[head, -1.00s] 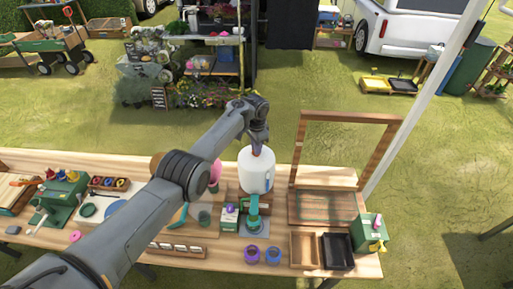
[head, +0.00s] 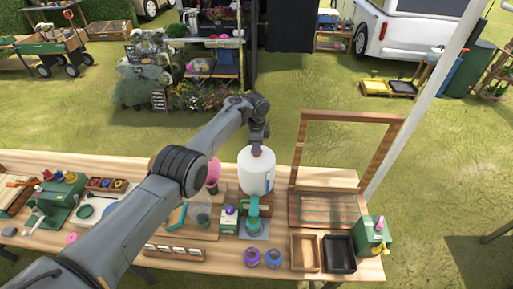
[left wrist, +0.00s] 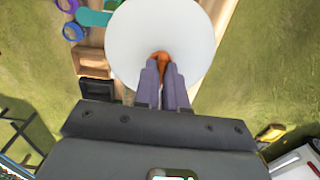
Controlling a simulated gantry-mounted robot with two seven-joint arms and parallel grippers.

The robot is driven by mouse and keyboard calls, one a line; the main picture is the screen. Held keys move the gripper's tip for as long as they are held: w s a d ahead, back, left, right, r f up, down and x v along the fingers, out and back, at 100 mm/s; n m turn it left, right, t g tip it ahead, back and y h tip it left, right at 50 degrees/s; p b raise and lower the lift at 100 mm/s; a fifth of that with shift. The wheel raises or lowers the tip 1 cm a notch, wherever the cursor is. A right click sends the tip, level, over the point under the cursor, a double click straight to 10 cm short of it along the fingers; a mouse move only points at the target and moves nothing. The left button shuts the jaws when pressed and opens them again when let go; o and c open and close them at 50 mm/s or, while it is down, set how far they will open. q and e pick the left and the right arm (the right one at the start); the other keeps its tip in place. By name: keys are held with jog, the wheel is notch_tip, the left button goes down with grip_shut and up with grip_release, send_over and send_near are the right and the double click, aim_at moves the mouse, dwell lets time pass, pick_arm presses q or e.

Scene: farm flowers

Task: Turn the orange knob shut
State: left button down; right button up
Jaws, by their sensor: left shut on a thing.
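The orange knob (left wrist: 160,56) is on top of a white rounded tank, seen from above in the left wrist view. The white tank (head: 256,176) stands upright on the wooden table in the head view, over a teal part (head: 253,208). My left gripper (left wrist: 162,66) is above the tank with its two fingers shut on the orange knob. In the head view my left gripper (head: 257,151) comes down on the tank's top and hides most of the knob. My right gripper is not in view.
A wooden frame (head: 346,116) stands right of the tank. A brown tray (head: 305,252), a black tray (head: 339,253) and a green box (head: 371,235) lie at the table's right. Purple rings (head: 252,257) sit in front. Grass surrounds the table.

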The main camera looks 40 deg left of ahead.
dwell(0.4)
pick_arm(q)
jog(key=c, duration=1.2)
grip_release()
jog(key=shift+r, duration=0.1)
notch_tip(320, 180, up, 11)
